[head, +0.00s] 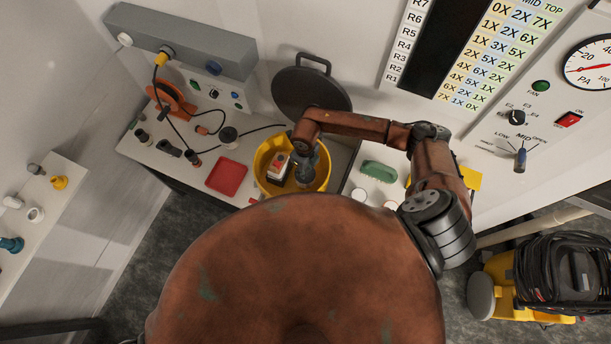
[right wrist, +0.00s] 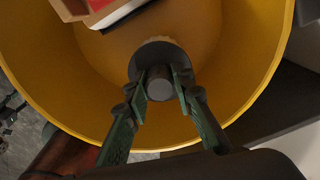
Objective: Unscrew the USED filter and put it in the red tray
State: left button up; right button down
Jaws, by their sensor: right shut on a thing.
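My right gripper (head: 304,176) reaches down into a yellow bucket (head: 262,156). In the right wrist view the gripper (right wrist: 163,88) has its two fingers closed on a dark grey cylindrical knob (right wrist: 160,84). The knob rises from a dark round disc with a pale edge behind it, inside the yellow wall (right wrist: 245,55). This looks like the filter's top; no USED label is readable. The red tray (head: 227,176) lies flat and empty on the bench, left of the bucket. My left gripper is not in view.
A red and white box-like object (head: 278,167) sits in the bucket beside the gripper. A dark round lid (head: 312,92) stands open behind it. A green object (head: 379,171) lies to the right. A dark round item (head: 228,135) stands behind the tray.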

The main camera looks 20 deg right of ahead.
jog(key=n+b, duration=0.3)
jog(key=n, duration=0.1)
jog(key=n+b, duration=0.3)
jog(key=n, duration=0.1)
jog(key=n+b, duration=0.3)
jog(key=n, duration=0.1)
jog(key=shift+w+f+n+b, duration=0.1)
jog(key=shift+f+n+b, duration=0.2)
jog(key=n+b, duration=0.9)
jog(key=n, duration=0.3)
jog(key=shift+r+n+b, duration=0.2)
jog(key=shift+n+b, duration=0.3)
jog(key=shift+n, duration=0.6)
jog(key=shift+r, duration=0.15)
jog(key=c, duration=1.4)
grip_release()
